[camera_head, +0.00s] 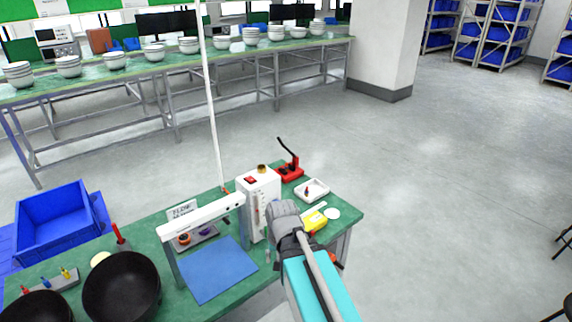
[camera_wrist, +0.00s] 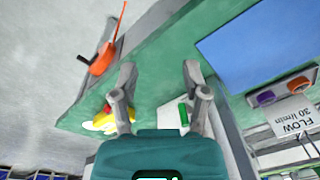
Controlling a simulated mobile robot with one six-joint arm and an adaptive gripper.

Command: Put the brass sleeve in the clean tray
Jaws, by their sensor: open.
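A small brass-coloured round piece (camera_head: 262,168), which may be the brass sleeve, sits on top of the white upright unit (camera_head: 259,200). A small white tray (camera_head: 312,189) stands on the bench to the right of that unit, with a small dark and red item in it. I cannot tell whether it is the clean tray. My gripper (camera_wrist: 160,72) is open and empty over the green bench top in the wrist view. In the head view my arm hides its fingers. A yellow item (camera_wrist: 100,122) shows beside the left finger.
A blue mat (camera_head: 216,270), a white-topped frame (camera_head: 200,218) and black bowls (camera_head: 121,285) occupy the left of the bench. A red lever tool (camera_head: 290,170) stands at the back. An orange tool (camera_wrist: 103,60) is near the bench edge. A blue crate (camera_head: 62,215) stands left.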

